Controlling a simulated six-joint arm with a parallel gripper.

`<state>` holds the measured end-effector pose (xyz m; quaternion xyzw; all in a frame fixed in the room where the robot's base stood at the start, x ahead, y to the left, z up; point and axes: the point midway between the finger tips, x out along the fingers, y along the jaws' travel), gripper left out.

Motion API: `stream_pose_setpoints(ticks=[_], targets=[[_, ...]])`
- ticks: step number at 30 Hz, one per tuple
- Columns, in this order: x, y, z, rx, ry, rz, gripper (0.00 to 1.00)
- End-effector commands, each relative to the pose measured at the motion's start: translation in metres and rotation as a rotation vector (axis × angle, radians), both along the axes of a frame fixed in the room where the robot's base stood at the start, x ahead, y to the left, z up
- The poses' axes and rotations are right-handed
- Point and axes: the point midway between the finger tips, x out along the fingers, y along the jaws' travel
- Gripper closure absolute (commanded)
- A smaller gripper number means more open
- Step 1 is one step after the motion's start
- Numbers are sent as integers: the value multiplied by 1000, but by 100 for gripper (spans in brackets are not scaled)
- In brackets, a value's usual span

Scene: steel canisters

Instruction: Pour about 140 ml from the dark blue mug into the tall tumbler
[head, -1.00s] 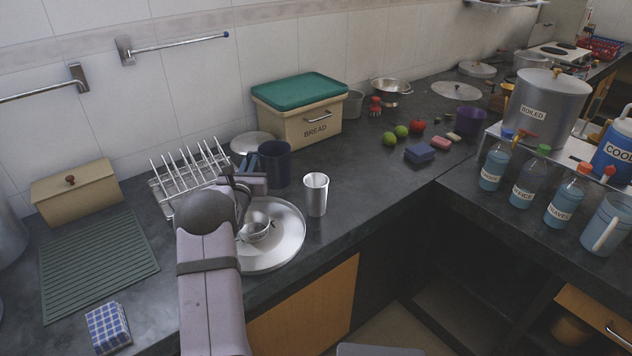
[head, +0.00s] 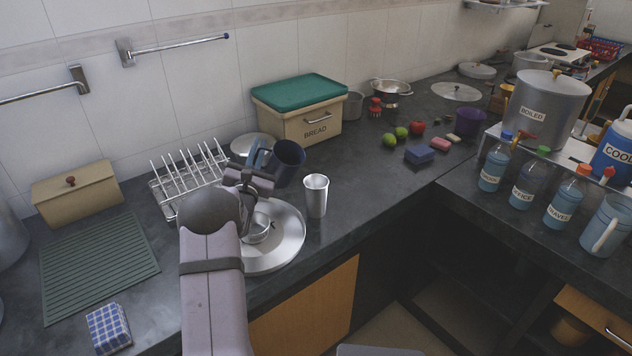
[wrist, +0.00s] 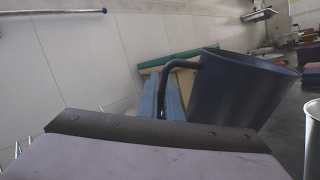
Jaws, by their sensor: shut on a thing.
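The dark blue mug (head: 289,163) is held off the counter by my gripper (head: 262,168), tilted to the right with its rim toward the tumbler. In the wrist view the mug (wrist: 236,92) leans right, and my gripper (wrist: 172,100) is shut on its handle, which is on the mug's left. The tall tumbler (head: 316,196), a plain steel cup, stands upright on the counter to the right of and in front of the mug. Its edge shows at the right of the wrist view (wrist: 312,140). The liquid inside either vessel is not visible, and no stream shows.
A round steel tray (head: 290,240) with a small steel cup (head: 258,230) lies left of the tumbler. The counter right of the tumbler is clear.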

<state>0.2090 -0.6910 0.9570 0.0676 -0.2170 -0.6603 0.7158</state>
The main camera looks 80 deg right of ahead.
Motion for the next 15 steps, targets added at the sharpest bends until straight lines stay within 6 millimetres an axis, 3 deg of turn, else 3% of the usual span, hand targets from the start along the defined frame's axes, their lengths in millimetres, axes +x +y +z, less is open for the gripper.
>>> stream_pose_setpoints(ticks=[6,15], targets=[[-15,7,24,-67,-126,1,100],[-24,11,38,-120,-234,7,100]])
